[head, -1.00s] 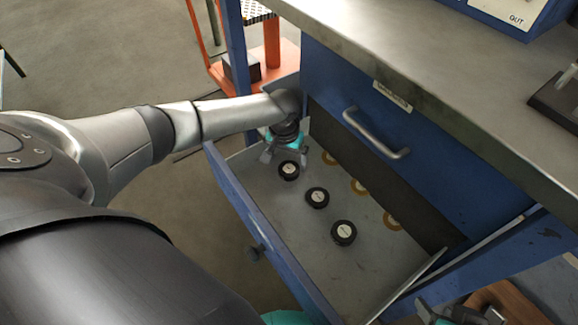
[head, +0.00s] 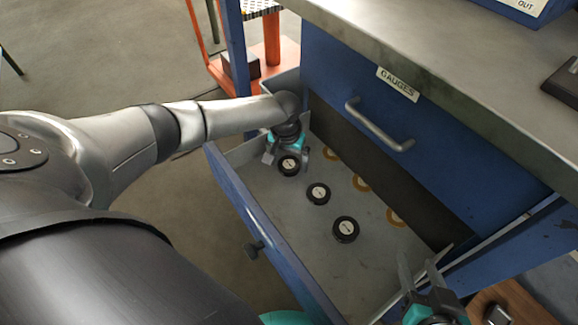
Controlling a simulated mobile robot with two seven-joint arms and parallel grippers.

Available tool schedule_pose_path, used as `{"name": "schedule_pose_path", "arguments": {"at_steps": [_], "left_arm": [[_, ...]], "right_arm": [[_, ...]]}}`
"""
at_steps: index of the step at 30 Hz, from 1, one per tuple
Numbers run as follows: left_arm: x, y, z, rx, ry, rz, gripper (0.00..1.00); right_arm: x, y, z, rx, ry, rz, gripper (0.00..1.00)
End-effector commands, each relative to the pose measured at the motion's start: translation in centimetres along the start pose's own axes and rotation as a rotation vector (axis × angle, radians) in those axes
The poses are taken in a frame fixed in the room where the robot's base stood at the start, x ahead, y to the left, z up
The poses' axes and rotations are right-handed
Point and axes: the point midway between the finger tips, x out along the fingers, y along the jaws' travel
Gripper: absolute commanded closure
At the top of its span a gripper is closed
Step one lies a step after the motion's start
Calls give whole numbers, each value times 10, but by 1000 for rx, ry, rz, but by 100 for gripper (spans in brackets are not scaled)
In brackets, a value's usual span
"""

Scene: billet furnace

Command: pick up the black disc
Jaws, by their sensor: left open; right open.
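Three black discs with pale round labels lie in a row in the open drawer (head: 262,205): a far one (head: 289,165), a middle one (head: 318,193) and a near one (head: 345,229). My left gripper (head: 283,163) reaches down into the drawer's far end, open, with its fingers beside the far disc. Whether the fingers touch that disc I cannot tell. My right gripper (head: 420,273) is open and empty at the drawer's near right corner, its fingers pointing up in the picture, apart from the discs.
Several brass-coloured rings (head: 361,184) lie along the drawer's right side. A closed blue drawer labelled GAUGES (head: 397,83) with a bar handle (head: 379,126) is above, under the grey worktop (head: 440,70). An orange cart (head: 272,45) stands behind.

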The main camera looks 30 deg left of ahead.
Motion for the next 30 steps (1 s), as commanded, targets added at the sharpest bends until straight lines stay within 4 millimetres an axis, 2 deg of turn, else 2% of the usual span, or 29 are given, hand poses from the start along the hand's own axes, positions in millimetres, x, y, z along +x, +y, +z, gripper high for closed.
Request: {"name": "schedule_pose_path", "arguments": {"at_steps": [8,30], "left_arm": [[0,0,0,0,0,0,1],[0,0,0,0,0,0,84]], "right_arm": [[0,-1,0,1,5,-2,50],[0,-1,0,1,2,-2,50]]}}
